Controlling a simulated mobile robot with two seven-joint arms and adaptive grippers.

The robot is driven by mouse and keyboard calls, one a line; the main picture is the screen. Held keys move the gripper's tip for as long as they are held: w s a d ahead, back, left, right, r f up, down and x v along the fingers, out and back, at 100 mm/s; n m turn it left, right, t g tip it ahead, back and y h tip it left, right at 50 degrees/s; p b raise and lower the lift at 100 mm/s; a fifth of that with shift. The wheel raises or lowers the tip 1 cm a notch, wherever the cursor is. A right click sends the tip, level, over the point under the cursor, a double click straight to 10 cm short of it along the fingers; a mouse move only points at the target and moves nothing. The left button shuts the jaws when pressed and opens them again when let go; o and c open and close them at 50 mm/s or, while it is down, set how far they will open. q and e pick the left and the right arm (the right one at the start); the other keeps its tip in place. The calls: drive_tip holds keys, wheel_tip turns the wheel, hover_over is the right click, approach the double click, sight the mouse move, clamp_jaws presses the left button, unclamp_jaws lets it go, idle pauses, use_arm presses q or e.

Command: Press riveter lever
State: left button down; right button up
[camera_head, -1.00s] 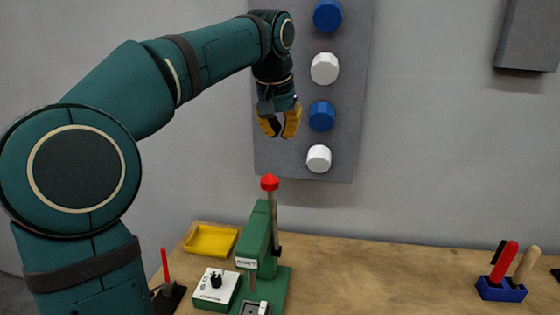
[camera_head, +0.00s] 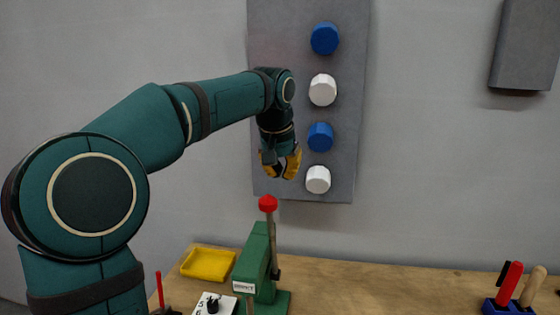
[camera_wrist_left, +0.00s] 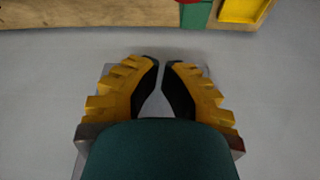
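The green riveter (camera_head: 257,262) stands on the bench. Its upright lever (camera_head: 272,240) has a red knob (camera_head: 267,203) on top. My left gripper (camera_head: 281,176) hangs fingers-down just above and slightly right of the knob in the head view, with a small visible gap between them. Its yellow-and-black fingers are brought together, tips nearly meeting, with nothing between them; they also show in the left wrist view (camera_wrist_left: 161,63). In that view part of the green riveter (camera_wrist_left: 195,14) shows at the top edge. My right gripper is not in view.
A grey wall panel (camera_head: 265,100) with blue and white knobs is behind the gripper. A yellow tray (camera_head: 208,264) and a white-topped box (camera_head: 212,305) sit left of the riveter. A blue holder (camera_head: 505,307) is far right. Bare bench (camera_head: 390,288) lies between.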

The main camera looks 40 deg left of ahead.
use_arm(q)
drive_tip(key=shift+s+d+f+b, duration=0.25)
drive_tip(key=shift+s+f, duration=0.4)
drive_tip(key=shift+f, duration=0.3)
drive_tip(key=shift+s+d+f+b, duration=0.15)
drive_tip(key=shift+s+d+f, duration=0.1)
drive_tip(key=shift+s+f, duration=0.5)
drive_tip(key=shift+w+f, duration=0.1)
